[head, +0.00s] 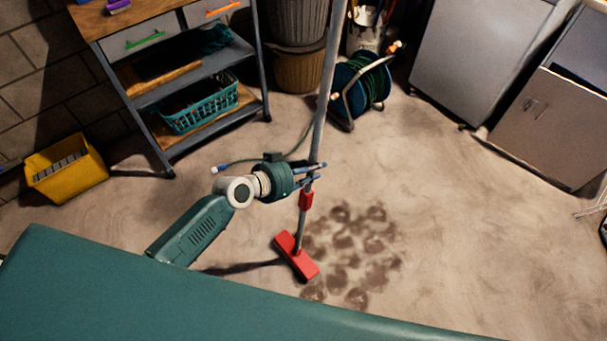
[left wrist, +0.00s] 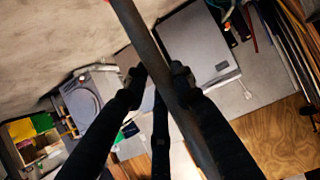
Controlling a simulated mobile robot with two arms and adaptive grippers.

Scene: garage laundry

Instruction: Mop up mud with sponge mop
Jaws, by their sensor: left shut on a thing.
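The sponge mop (head: 322,120) has a long grey pole, a red sleeve and a red head (head: 296,257). It stands slightly tilted, its head at the left edge of the mud. My left gripper (head: 314,174) is shut on the pole just above the red sleeve. In the left wrist view the pole (left wrist: 150,50) runs between the fingertips (left wrist: 160,75). The mud (head: 348,245) is a cluster of several dark round spots on the concrete floor, right of the mop head. I cannot tell whether the head touches the floor. My right gripper is not in view.
A workbench with shelves (head: 190,85) and a teal basket (head: 203,104) stands at the upper left, near a yellow bin (head: 66,172). A hose reel (head: 362,85) stands behind the mop. Grey cabinets (head: 475,60) stand at the upper right. Floor right of the mud is clear.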

